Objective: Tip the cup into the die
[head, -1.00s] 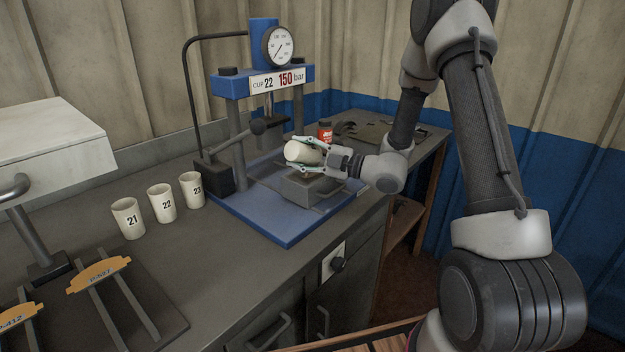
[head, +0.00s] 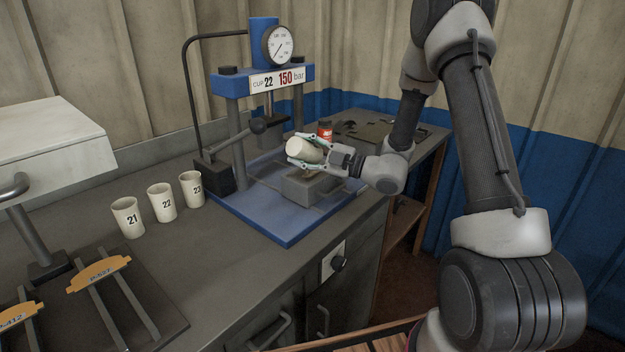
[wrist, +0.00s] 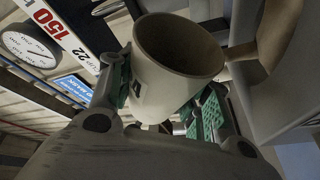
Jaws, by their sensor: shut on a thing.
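My gripper (head: 301,151) is shut on a pale cup (head: 306,147), held on its side above the die and tilted. The cup's closed end seems to point up and left in the head view, its mouth down and right. The die (head: 303,190) is a grey block on the press's blue base, just below the cup. A small brown patch shows by its top; the cavity is mostly hidden.
The blue press (head: 262,78) has a sign reading cup 22, 150 bar, and its ram is behind the cup. Cups 21 (head: 128,218), 22 (head: 161,203) and 23 (head: 191,190) stand upright on the bench at left. A red jar (head: 325,131) stands behind my gripper.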

